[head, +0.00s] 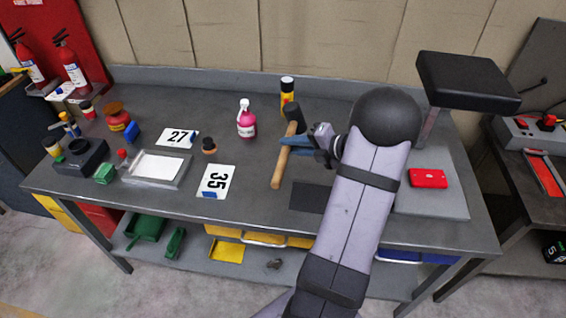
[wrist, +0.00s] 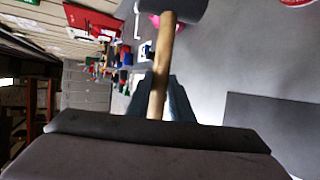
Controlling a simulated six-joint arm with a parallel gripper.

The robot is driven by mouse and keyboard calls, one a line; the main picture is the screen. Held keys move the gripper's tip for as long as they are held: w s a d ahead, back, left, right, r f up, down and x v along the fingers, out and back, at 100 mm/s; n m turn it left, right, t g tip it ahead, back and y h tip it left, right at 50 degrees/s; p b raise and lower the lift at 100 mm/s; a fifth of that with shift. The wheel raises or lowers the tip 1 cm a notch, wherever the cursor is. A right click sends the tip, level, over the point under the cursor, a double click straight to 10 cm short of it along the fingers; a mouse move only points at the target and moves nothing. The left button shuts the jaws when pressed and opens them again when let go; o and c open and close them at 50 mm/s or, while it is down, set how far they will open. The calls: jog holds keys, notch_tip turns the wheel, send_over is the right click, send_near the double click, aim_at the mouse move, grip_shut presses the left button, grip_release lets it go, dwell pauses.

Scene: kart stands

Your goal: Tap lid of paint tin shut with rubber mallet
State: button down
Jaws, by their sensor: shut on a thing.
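My gripper (head: 290,145) is shut on the wooden handle of the mallet (head: 280,168), above the workbench. The mallet's dark head (head: 292,115) is at the far end of the handle. In the wrist view the handle (wrist: 160,75) runs up between the blue fingers (wrist: 158,103) to the dark head (wrist: 178,8). No paint tin can be made out surely in the head view; my arm covers part of the bench. A red round thing (wrist: 293,2) is cut off at the wrist view's top right; I cannot tell whether it is the tin.
A pink spray bottle (head: 247,123) and a yellow-black can (head: 287,90) stand behind the mallet. Number cards (head: 215,181), a metal tray (head: 157,167) and small items lie left. A dark mat (head: 304,197) lies in front. A red box (head: 428,178) and black-topped stand (head: 467,80) are right.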

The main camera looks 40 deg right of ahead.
jog(key=s+d+r+m+t+h+b, duration=0.1)
jog(key=d+r+m+t+h, duration=0.2)
jog(key=d, duration=0.5)
jog(key=m+t+h, duration=0.1)
jog(key=m, duration=0.1)
jog(key=shift+d+r+m+h+b, duration=0.15)
jog(key=shift+d+m+h+b, duration=0.15)
jog(key=shift+m+h, duration=0.1)
jog(key=shift+f, duration=0.2)
notch_tip(320, 180, down, 6)
jog(key=b, duration=0.6)
jog(key=shift+r, duration=0.15)
jog(key=shift+f+b, duration=0.35)
notch_tip(320, 180, up, 7)
jog(key=p, duration=0.7)
dwell(0.4)
jog(key=shift+r, duration=0.1)
dwell(0.3)
